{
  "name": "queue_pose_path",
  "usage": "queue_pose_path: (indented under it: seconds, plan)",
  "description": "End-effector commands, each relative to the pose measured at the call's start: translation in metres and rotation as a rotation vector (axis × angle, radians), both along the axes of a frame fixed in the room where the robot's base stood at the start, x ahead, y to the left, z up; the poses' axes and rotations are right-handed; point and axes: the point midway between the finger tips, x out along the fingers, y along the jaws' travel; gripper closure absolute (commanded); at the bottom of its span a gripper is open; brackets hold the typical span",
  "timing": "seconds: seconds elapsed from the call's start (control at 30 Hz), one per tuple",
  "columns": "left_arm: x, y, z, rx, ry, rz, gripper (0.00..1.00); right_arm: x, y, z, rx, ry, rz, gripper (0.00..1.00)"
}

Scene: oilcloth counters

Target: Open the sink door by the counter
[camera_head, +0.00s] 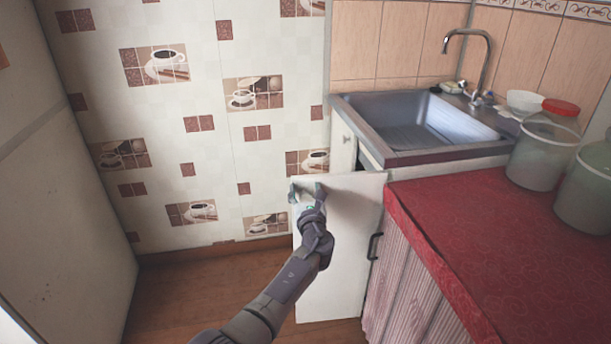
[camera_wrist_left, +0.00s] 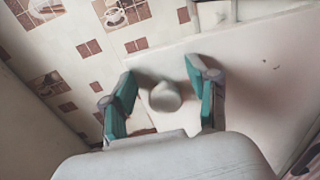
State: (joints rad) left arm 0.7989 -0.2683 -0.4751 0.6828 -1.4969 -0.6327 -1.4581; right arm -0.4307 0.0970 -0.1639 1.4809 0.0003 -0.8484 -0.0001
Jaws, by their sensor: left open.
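The white sink door (camera_head: 345,215) stands swung out from the cabinet below the sink (camera_head: 425,125). A dark gap shows between the cabinet and the door's top edge. My left gripper (camera_head: 306,192) is at the upper left part of the door, seen in front of it. In the left wrist view the gripper (camera_wrist_left: 160,70) is open, its teal fingers apart on either side of a small round pale knob (camera_wrist_left: 164,97). I cannot tell if a finger touches the knob or the door (camera_wrist_left: 255,65). My right gripper is not in view.
A counter with a red oilcloth (camera_head: 490,240) and a striped curtain (camera_head: 405,300) stands right of the door. A dark handle (camera_head: 375,246) is near the door's right edge. Jars (camera_head: 545,145) stand on the counter. Wooden floor (camera_head: 200,285) is clear at the left.

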Motion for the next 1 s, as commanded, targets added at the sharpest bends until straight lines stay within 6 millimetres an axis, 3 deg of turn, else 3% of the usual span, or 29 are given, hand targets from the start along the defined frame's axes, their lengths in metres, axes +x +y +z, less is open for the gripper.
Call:
queue_pose_path:
  seconds: [0.2,0.4,1.0]
  plan:
    - [0.0,0.0,0.042,-0.006,-0.004,0.0,0.41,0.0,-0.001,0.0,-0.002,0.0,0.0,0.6]
    - [0.0,0.0,0.071,-0.003,-0.003,0.001,0.41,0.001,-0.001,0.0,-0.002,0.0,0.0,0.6]
    - [0.0,0.0,0.079,0.0,-0.001,0.0,0.41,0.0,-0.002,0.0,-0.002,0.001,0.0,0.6]
